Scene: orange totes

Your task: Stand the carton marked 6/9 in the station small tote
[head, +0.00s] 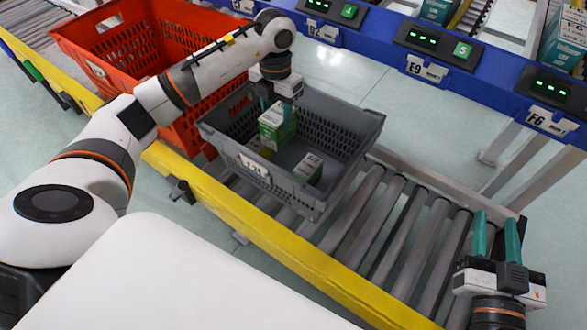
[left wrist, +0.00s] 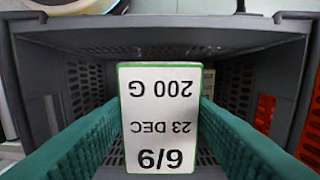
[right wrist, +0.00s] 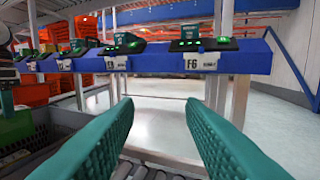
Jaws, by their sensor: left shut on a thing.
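The carton marked 6/9 (head: 277,132) is white and green and stands upright inside the grey small tote (head: 228,146). Its printed face (left wrist: 158,105) fills the middle of the left wrist view, with the text upside down there. My left gripper (head: 278,103) reaches down into the tote and is shut on this carton, one green finger on each side. Whether the carton's base touches the tote floor is hidden. A second green and white carton (head: 308,168) is in the tote near the front wall. My right gripper (head: 497,238) is open and empty over the rollers at the right.
A large orange tote (head: 112,75) stands behind and left of the grey tote. The roller conveyor (head: 390,225) is bare to the right, with a yellow rail (head: 250,235) in front. A blue beam with lit displays (head: 437,45) runs along the back.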

